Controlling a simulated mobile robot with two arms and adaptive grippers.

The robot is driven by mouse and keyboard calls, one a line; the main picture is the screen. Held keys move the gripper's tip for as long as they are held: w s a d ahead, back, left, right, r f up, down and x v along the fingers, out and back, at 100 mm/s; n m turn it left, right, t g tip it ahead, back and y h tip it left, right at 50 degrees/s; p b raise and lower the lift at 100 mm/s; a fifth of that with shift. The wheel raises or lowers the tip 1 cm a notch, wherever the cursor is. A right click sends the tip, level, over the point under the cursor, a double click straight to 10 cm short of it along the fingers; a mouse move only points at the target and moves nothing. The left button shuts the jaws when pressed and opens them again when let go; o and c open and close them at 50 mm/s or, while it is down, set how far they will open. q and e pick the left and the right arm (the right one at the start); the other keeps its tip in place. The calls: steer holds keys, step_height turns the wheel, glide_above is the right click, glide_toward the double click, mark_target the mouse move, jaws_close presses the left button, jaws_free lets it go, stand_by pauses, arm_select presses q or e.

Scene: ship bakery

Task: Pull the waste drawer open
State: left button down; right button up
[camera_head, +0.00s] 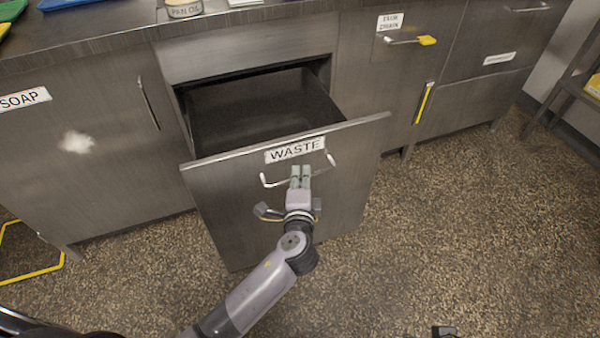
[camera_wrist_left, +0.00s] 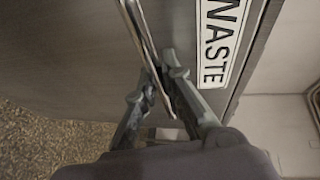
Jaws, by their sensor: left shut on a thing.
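The waste drawer (camera_head: 240,178) stands pulled out from the counter, with its dark, empty-looking inside (camera_head: 260,110) showing from above. Its front carries a white WASTE label (camera_head: 295,150), which also shows in the left wrist view (camera_wrist_left: 215,45). A pale bar handle (camera_head: 268,183) runs across the front below the label. My left gripper (camera_head: 300,176) is shut on the middle of this handle. In the left wrist view the handle (camera_wrist_left: 140,32) passes between the two fingers (camera_wrist_left: 165,95). A small dark part at the bottom edge of the head view may be my right gripper; its fingers are not clear.
A closed cabinet with a SOAP label (camera_head: 24,99) is to the left. To the right are a unit with a yellow-ended handle (camera_head: 427,40) and a yellow vertical handle (camera_head: 424,103). The speckled floor (camera_head: 480,230) is clear before the drawer and to the right.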

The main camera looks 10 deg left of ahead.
arm_select(q)
steer(key=shift+f, duration=0.1)
steer(key=c, duration=1.7)
jaws_free()
steer(key=v, duration=1.2)
